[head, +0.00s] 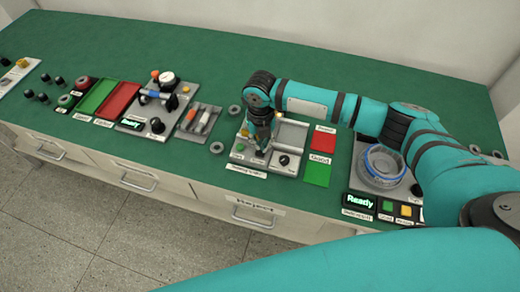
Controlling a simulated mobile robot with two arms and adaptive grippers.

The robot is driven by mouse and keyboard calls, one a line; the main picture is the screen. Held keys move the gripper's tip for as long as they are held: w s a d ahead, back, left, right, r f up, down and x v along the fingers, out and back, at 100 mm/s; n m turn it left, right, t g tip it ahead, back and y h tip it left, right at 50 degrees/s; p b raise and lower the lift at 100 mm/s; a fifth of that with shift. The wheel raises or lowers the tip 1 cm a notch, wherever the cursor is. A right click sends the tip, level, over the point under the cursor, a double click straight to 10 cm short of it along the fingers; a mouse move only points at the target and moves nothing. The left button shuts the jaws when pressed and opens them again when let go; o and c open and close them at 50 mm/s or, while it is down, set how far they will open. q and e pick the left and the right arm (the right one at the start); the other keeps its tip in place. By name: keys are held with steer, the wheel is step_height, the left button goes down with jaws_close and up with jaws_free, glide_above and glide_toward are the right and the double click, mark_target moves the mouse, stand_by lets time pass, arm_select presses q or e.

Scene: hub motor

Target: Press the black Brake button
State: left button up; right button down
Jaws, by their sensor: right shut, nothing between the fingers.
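My right gripper (261,151) points down over the middle grey station (256,168), with its fingers together and nothing held. A round black button (284,160) sits on this station, just right of the fingertips and apart from them in the picture. The small labels there are too small to read, so I cannot confirm which button is Brake. The gripper hides part of the station's left side. My left gripper is out of view.
Right of the station lie a red pad (323,138) and a green pad (317,174). Farther right is a motor ring (384,163) in a fixture with a Ready display (359,200). The table's back is clear.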

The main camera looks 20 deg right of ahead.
mark_target(260, 151)
steer(key=shift+f, duration=0.2)
steer(key=shift+f+b, duration=0.7)
steer(key=shift+f, duration=0.45)
step_height(260, 151, up, 14)
steer(key=p, duration=1.3)
steer(key=shift+p, duration=0.3)
